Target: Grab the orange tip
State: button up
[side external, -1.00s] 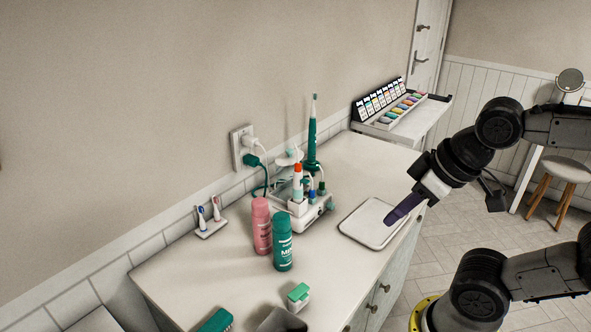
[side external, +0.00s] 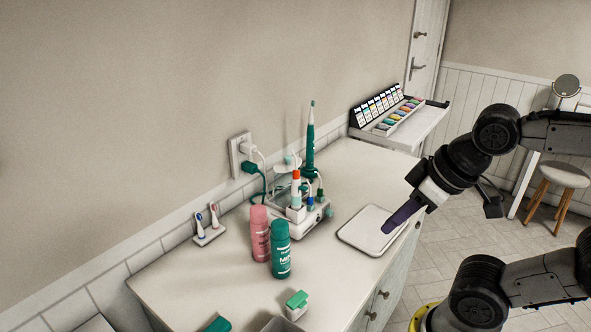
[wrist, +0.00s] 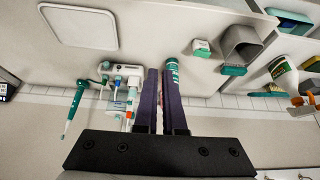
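The orange tip (side external: 296,174) tops a white upright holder (side external: 296,204) on the white charging stand (side external: 322,222), at the back middle of the counter. In the wrist view a narrow gap shows between the fingers (wrist: 161,72), with nothing held.
A pink can (side external: 260,234) and a green can (side external: 281,250) stand in front of the stand. A tall green toothbrush (side external: 310,148) stands behind it. The flat tray (side external: 355,234) lies empty. A small green-topped box (side external: 297,304) is at the front.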

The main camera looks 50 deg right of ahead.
jog(key=o, duration=0.5)
jog(key=w+d+r+n, duration=0.1)
jog(key=w+d+r, duration=0.1)
jog(key=w+r, duration=0.55)
jog(key=w+d+r, duration=0.2)
jog(key=w+r, duration=0.4)
jog(key=w, duration=0.3)
jog(key=m+g, duration=0.1)
send_over(295, 170)
jog(key=s, duration=0.3)
notch_tip(295, 170, down, 9)
jog(key=shift+w+d+x, duration=0.1)
jog(key=shift+w+x, duration=0.1)
jog(key=shift+x, duration=1.35)
jog(key=shift+w+d+x, duration=0.1)
jog(key=shift+w+x, duration=0.1)
jog(key=shift+x, duration=1.35)
